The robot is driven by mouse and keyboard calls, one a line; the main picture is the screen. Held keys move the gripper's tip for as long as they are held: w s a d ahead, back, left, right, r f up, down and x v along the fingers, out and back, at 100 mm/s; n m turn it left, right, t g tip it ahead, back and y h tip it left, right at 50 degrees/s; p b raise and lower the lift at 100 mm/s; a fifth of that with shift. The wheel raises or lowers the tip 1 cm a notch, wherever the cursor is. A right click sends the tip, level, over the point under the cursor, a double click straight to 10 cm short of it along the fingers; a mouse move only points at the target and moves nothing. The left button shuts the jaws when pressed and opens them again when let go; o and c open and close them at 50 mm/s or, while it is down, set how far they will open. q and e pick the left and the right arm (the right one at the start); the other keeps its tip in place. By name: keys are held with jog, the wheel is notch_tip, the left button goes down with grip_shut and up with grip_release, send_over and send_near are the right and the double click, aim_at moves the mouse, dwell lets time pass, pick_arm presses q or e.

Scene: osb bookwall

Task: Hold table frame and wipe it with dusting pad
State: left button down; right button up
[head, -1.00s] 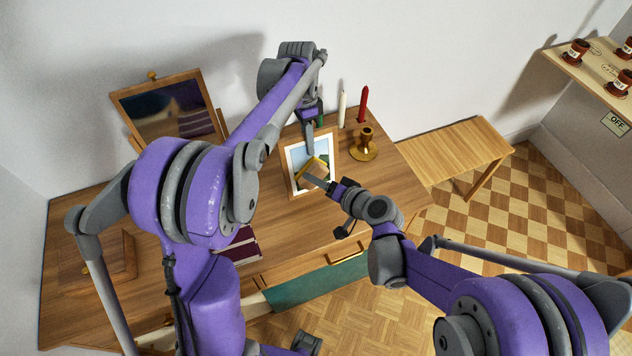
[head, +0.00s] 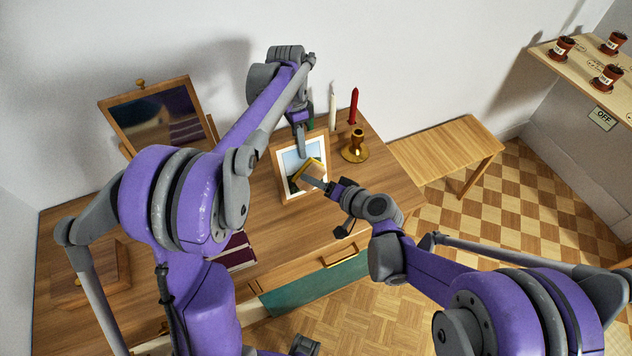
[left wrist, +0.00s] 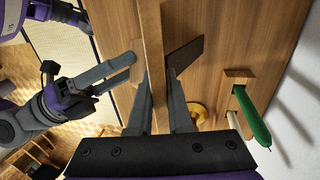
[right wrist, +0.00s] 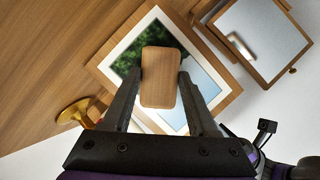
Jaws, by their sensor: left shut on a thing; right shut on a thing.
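The table frame (head: 278,172) is a wooden picture frame with a landscape picture, standing tilted back on the desk. My left gripper (head: 301,150) is shut on its top edge from above. In the left wrist view the frame (left wrist: 152,50) shows edge-on between the fingers, with a dark stand (left wrist: 186,53) behind it. My right gripper (head: 318,184) is shut on the dusting pad (head: 310,170), which has a wooden back and a yellow edge. The pad is at the picture's front. In the right wrist view the pad's back (right wrist: 160,78) covers the picture's middle; its wiping face is hidden.
A brass candle holder (head: 355,151), a red candle (head: 353,106) and a white candle (head: 332,108) stand right of and behind the frame. A tilted mirror (head: 155,115) stands at the left. Dark books (head: 236,254) and a wooden box (head: 95,275) are nearer the front. The desk's right part is clear.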

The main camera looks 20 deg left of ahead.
aim_at(323, 177)
jog(key=shift+w+d, duration=0.1)
jog(key=shift+w, duration=0.05)
jog(key=shift+w+d, duration=0.35)
jog(key=shift+d, duration=0.2)
jog(key=shift+w+d, duration=0.4)
jog(key=shift+w, duration=0.2)
jog(key=shift+a, duration=0.15)
dwell(0.5)
jog(key=shift+s+a, duration=0.3)
jog(key=shift+s, duration=0.3)
